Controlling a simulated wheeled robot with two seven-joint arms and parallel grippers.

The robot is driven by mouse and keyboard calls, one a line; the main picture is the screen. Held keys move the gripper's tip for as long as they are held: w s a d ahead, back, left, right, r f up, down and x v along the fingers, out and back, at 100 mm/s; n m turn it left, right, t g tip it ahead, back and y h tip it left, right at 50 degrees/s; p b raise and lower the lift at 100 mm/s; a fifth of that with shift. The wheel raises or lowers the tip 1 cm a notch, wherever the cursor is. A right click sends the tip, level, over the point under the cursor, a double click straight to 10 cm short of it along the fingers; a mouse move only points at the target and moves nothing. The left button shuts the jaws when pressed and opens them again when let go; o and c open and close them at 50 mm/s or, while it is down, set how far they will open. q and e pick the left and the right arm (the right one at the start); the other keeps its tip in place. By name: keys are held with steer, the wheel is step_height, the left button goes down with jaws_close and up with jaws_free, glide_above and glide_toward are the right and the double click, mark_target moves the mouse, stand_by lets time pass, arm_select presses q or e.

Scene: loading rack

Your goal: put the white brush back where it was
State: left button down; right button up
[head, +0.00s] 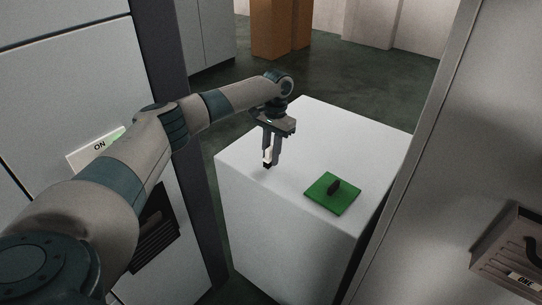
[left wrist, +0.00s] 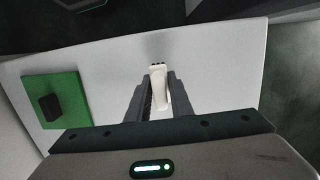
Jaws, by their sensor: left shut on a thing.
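The white brush (head: 267,154) is upright between the fingers of my left gripper (head: 271,150), over the far left part of the white block's top (head: 310,135). The gripper is shut on the brush. In the left wrist view the brush (left wrist: 159,88) shows its white handle and dark tip between the two fingers (left wrist: 160,100). The dark tip is at or just above the surface; I cannot tell whether it touches. My right gripper is not in view.
A green square mat (head: 345,205) with a black object (head: 334,187) on it lies on the block's near right part. A grey panel with a box labelled "ONE" (head: 522,278) stands at the right. A sign reading "ON" (head: 88,151) is at the left. The block's top between gripper and mat is clear.

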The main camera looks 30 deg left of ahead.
arm_select(q)
steer(key=shift+f, duration=0.7)
steer(key=shift+f, duration=0.1)
steer(key=c, duration=1.6)
jaws_free()
steer(key=r+b, duration=0.1)
steer(key=r, duration=0.2)
steer(key=w+r+b, duration=0.1)
steer(key=r, duration=0.3)
steer(key=r+b, duration=0.1)
steer(key=r, duration=0.3)
steer(key=shift+w+d+b, duration=0.1)
steer(key=shift+w+b, duration=0.1)
steer(key=shift+b, duration=0.15)
steer(key=shift+r, duration=0.55)
